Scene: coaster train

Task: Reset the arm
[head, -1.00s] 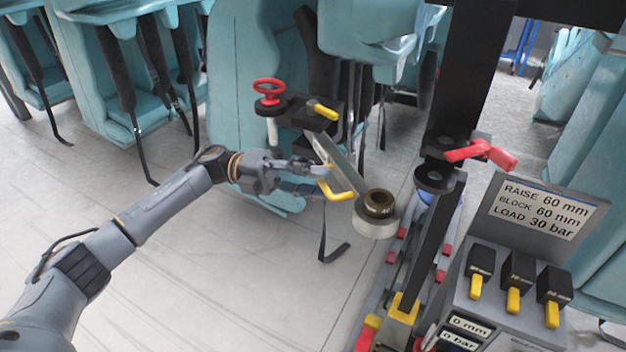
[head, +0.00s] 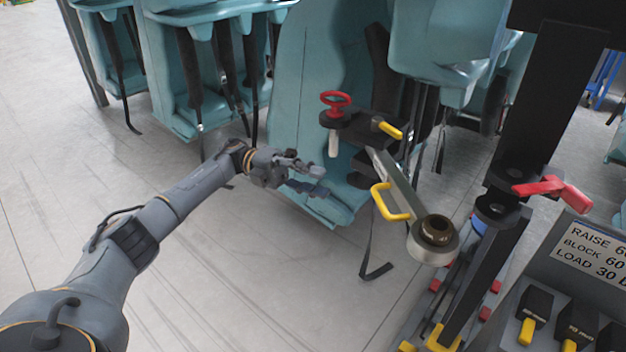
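My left arm comes in from the lower left, and its gripper (head: 312,180) hangs in the air in front of a teal train seat. The gripper is apart from the yellow handle (head: 391,202) on the grey swing arm (head: 395,176), which lies to its right. Nothing shows in the gripper, and its fingers look spread. My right gripper does not show.
A red handwheel (head: 335,103) and a yellow lever (head: 390,131) sit above the swing arm. A brown-and-silver ring piece (head: 434,238) is at its end. A black post with a red handle (head: 552,190) and a control box (head: 575,265) stand at right. Open floor lies lower left.

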